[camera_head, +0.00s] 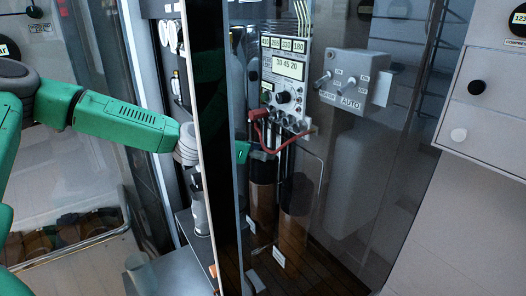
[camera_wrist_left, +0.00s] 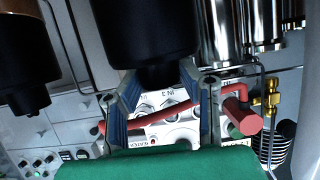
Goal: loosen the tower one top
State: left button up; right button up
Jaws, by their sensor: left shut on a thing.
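In the left wrist view, a large black cylinder (camera_wrist_left: 145,30) with a narrower stepped end (camera_wrist_left: 165,76) fills the top middle. I cannot tell for certain that it is the tower one top. The blue-padded fingers of my left gripper (camera_wrist_left: 158,84) stand on either side of the narrower end and are shut on it. Dark towers (camera_head: 296,210) with brown lower parts show faintly through the glass. My right gripper is in neither view.
A red hose or handle (camera_wrist_left: 240,117) crosses beyond the fingers in the wrist view, beside a brass fitting (camera_wrist_left: 270,98). In the head view, the black post (camera_head: 216,200) and glass stand close to my arm. A gauge panel (camera_head: 285,85) and grey switch box (camera_head: 352,78) are beyond.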

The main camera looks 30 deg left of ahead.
pick_arm(q)
jog(key=n+y+p, duration=0.2)
jog(key=shift+d+r+t+y, duration=0.1)
jog(key=shift+d+t+y, duration=0.05)
jog(key=shift+t+y, duration=0.2)
jog(key=n+y+p, duration=0.2)
jog(key=y, duration=0.1)
jog(key=shift+d, duration=0.1)
jog(key=n+y+p, duration=0.2)
jog(key=n+y, duration=0.2)
jog(key=y, duration=0.1)
jog(key=shift+n+y, duration=0.25)
jog(key=shift+n, duration=0.05)
jog(key=shift+n+g+y+p, duration=0.95)
jog(key=shift+n+g+y, duration=0.3)
jog(key=shift+n+y, duration=0.2)
jog(key=shift+y, duration=0.25)
jog(key=o, duration=1.1)
jog(key=shift+o, duration=0.2)
